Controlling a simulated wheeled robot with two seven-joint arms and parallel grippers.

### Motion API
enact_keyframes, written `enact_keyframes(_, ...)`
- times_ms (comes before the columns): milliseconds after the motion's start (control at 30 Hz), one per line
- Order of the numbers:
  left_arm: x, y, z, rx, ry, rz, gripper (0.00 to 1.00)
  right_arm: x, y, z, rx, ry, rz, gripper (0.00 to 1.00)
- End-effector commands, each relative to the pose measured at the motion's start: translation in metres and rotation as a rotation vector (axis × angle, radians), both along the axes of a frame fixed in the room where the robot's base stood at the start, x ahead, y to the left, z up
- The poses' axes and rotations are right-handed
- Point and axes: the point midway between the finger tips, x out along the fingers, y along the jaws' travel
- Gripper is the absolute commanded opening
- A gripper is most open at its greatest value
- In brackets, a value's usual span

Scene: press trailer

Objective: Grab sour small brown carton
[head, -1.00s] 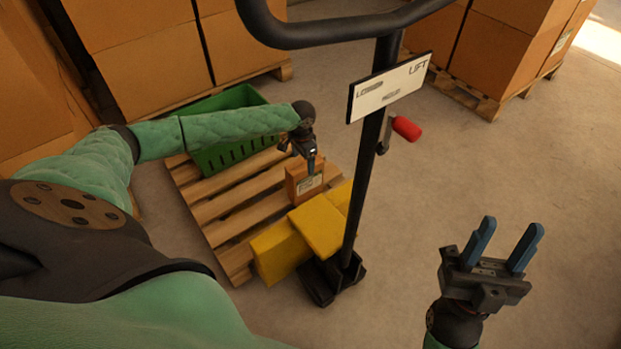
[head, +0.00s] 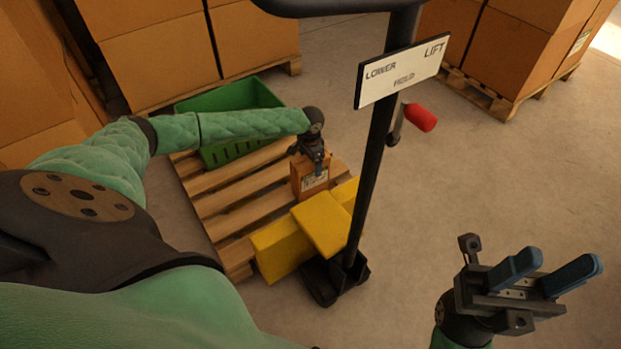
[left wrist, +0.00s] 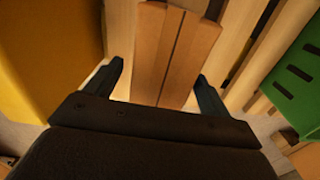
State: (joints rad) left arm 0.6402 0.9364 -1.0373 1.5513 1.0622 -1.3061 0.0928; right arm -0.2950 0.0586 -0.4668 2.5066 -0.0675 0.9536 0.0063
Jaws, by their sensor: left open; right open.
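The small brown carton (head: 311,178) stands on the wooden pallet, with a pale label on its front. The label's text is too small to read. In the left wrist view the carton's top (left wrist: 172,52), with a dark seam, lies between the two fingers. My left gripper (head: 314,163) is open and right above the carton, one finger to each side of it in the wrist view (left wrist: 157,85). I cannot tell whether the fingers touch it. My right gripper (head: 548,272) is open and empty, over bare floor at the lower right.
A green crate (head: 232,151) stands on the pallet (head: 222,203) behind the carton. A yellow pallet jack (head: 285,243), with black handle post and a "LOWER HOLD LIFT" sign (head: 402,72), is close on the right. Large cartons (head: 155,50) stand behind. Floor at right is clear.

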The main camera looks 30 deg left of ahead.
Motion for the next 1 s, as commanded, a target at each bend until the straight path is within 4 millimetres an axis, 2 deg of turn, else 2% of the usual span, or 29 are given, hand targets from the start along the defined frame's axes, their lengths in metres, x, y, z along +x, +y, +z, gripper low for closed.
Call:
enact_keyframes(100, 0.0001, 0.0002, -0.0081, 0.0, 0.0, 0.0, 0.82, 0.0002, 0.0007, -0.0014, 0.003, -0.001, 0.006, 0.45)
enact_keyframes(300, -0.0001, 0.0002, -0.0079, 0.0, 0.0, 0.0, 0.82, 0.0001, 0.0005, -0.0004, 0.003, 0.0, 0.007, 0.45)
enact_keyframes(700, -0.0002, 0.0002, -0.0079, 0.0, 0.0, 0.0, 0.03, 0.0003, 0.0005, -0.0006, 0.003, 0.0, 0.007, 0.45)
enact_keyframes(733, -0.0002, 0.0002, -0.0079, 0.0, 0.0, 0.0, 0.0, 0.0003, 0.0005, -0.0006, 0.003, 0.0, 0.007, 0.45)
enact_keyframes(1000, 0.0008, 0.0003, -0.006, 0.0, -0.002, 0.001, 0.0, 0.0006, 0.0006, -0.0002, 0.003, 0.0, 0.006, 0.45)
